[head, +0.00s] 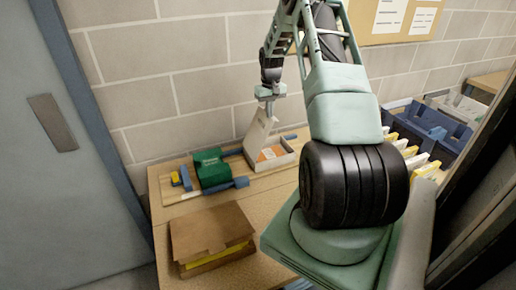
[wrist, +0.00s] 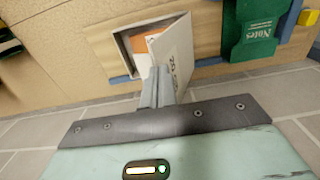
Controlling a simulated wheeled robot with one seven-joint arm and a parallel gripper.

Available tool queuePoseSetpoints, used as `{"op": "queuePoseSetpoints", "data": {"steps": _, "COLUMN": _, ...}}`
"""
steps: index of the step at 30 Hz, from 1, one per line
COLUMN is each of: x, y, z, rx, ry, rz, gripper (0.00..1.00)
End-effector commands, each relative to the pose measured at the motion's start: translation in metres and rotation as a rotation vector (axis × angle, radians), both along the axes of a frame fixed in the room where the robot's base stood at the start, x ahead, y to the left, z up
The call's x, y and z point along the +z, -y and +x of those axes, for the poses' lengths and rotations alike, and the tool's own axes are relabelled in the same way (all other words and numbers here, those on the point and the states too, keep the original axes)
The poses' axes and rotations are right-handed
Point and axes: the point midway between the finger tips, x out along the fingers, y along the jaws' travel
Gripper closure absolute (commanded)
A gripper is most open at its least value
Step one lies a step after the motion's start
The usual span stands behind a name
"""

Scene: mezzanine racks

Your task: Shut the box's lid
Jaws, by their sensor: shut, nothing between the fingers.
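The box (head: 278,158) is a small pale box on the table near the wall, with orange contents showing inside. Its lid (head: 257,133) stands raised and tilted. In the wrist view the box (wrist: 118,58) shows its rim and the orange inside, and the pale lid (wrist: 174,52) stands up from it, with dark print on its face. My gripper (head: 267,107) is shut and empty at the top of the lid. In the wrist view the shut fingers (wrist: 158,78) are right beside the lid's edge; whether they touch it I cannot tell.
A green notes box (head: 211,169) stands left of the box, with a blue item (head: 241,182) by it. A brown box (head: 211,237) with yellow inside sits at the table's front. Blue bins (head: 432,130) and yellow-and-white folders stand at the right. The brick wall is close behind.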

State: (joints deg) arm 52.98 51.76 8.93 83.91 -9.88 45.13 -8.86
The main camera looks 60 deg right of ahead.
Motion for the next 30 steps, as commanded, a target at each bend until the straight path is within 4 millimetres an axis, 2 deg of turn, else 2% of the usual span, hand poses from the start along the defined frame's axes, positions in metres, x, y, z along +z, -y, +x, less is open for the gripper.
{"op": "queuePoseSetpoints", "data": {"steps": 21, "x": 0.000, "y": 0.036, "z": -0.022, "rx": -0.001, "ry": -0.001, "rz": -0.001, "gripper": 1.00}}
{"op": "queuePoseSetpoints", "data": {"steps": 30, "x": 0.000, "y": 0.043, "z": -0.027, "rx": 0.001, "ry": -0.001, "rz": -0.001, "gripper": 1.00}}
